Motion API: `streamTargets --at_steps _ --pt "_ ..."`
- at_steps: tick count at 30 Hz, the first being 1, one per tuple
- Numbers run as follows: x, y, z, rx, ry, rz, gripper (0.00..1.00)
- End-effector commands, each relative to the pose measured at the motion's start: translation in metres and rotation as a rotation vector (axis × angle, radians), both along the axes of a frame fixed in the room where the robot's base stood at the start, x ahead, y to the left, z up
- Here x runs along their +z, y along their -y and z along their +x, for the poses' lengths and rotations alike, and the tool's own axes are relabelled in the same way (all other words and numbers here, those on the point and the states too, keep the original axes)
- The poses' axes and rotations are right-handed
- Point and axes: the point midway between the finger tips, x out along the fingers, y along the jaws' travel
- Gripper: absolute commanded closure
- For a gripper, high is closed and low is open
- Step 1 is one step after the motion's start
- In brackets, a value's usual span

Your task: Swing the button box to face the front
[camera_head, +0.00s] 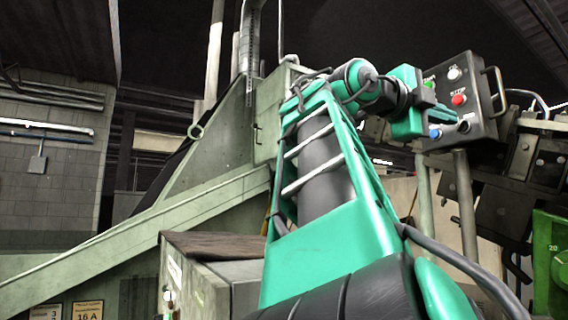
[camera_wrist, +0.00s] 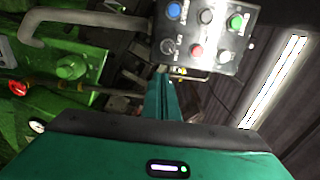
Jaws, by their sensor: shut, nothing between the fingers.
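The button box (camera_head: 473,118) is a dark grey panel at the upper right of the head view, with a white, a red, a green and a blue button and a dark round switch. It is seen at an angle.
Posts (camera_head: 466,205) stand below the box. Dark machine parts (camera_head: 520,165) and a green machine part (camera_head: 552,262) are at the right. A pale green sloping chute (camera_head: 190,205) runs across the left. A grey cabinet (camera_head: 215,280) stands beside my arm.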

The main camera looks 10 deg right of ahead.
Motion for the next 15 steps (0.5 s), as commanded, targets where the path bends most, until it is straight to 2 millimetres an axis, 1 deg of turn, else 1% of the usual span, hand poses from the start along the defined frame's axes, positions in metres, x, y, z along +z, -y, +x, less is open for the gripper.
streamTargets --at_steps 1,6,15 --pt "-0.001 0.01 0.003 -0.001 -0.001 0.003 1.0" --pt "-0.001 0.04 0.012 0.0 -0.002 0.003 1.0" --pt "0.0 0.09 0.026 -0.001 -0.002 0.002 1.0"
